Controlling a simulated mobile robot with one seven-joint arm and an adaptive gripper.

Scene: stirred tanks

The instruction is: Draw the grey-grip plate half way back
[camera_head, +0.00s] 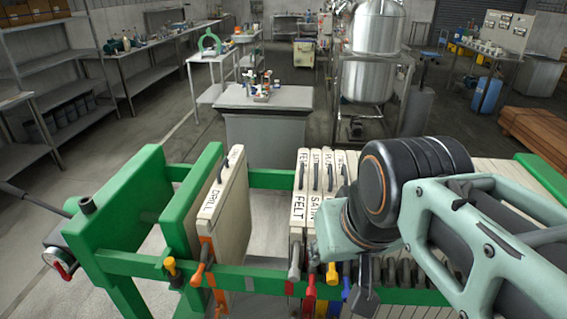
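The grey grip (294,262) sticks out at the front rail, at the near end of the pale plate labelled FELT (298,207). That plate is the leftmost of the packed stack and appears upright. A wide gap separates it from a pale plate (224,205) with an orange grip (197,275), which stands against the green plate at left. My gripper (364,292) points down by the front rail, right of the grey grip and apart from it, near the blue grip (346,289). My arm hides much of the stack, and the fingertips are too obscured to tell open from shut.
Red (310,291) and yellow (331,273) grips sit close right of the grey one. Several dark grips follow farther right. The green front rail (250,274) runs below the plates. A thick green end plate (125,208) stands at left. A grey cabinet (265,125) stands behind.

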